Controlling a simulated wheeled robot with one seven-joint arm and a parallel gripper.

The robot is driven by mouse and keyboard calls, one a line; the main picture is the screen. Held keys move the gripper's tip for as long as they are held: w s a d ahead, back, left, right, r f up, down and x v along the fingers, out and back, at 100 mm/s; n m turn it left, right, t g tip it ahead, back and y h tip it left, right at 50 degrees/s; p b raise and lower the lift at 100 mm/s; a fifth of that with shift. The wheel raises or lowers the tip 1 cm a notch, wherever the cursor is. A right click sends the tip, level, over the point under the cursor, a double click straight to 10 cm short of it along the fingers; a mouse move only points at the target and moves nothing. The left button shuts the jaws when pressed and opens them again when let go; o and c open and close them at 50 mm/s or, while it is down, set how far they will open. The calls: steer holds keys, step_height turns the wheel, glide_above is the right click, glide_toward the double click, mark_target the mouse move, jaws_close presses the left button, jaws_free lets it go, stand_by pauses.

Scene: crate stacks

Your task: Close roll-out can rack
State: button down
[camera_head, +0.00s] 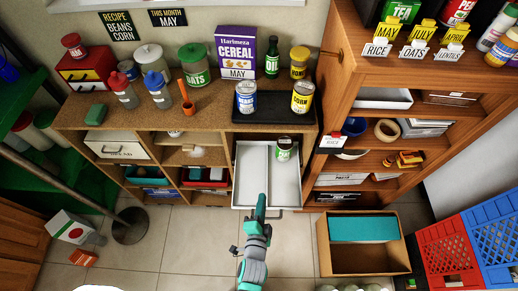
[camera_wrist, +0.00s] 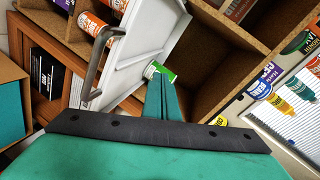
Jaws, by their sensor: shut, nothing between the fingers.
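Several cans and bottles stand on the cabinet top (camera_head: 160,122), with a blue can (camera_head: 246,97) and a yellow can (camera_head: 302,97) on a black tray. A cardboard box (camera_head: 370,262) stands on the floor at right, beside red and blue crates (camera_head: 447,255).

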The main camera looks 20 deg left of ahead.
steer(key=w+a+m, duration=0.1)
steer(key=w, duration=0.2)
steer(key=w+a+f+m+y, duration=0.1)
steer(key=w+a, duration=0.1)
steer(key=w, duration=0.2)
steer(key=w+a+m, duration=0.1)
steer(key=w+a, duration=0.1)
steer(key=w, duration=0.2)
steer(key=shift+w+f+m+g, duration=0.2)
steer(key=shift+f+m+g, duration=0.05)
steer(key=shift+m+g, duration=0.05)
glide_toward(260, 143)
steer(key=x, duration=0.4)
steer(key=shift+w+a+f, duration=0.1)
steer(key=shift+w+f, duration=0.1)
steer(key=shift+w, duration=0.05)
steer(key=shift+w+a, duration=0.25)
steer(key=shift+w, duration=0.4)
steer(key=shift+w, duration=0.1)
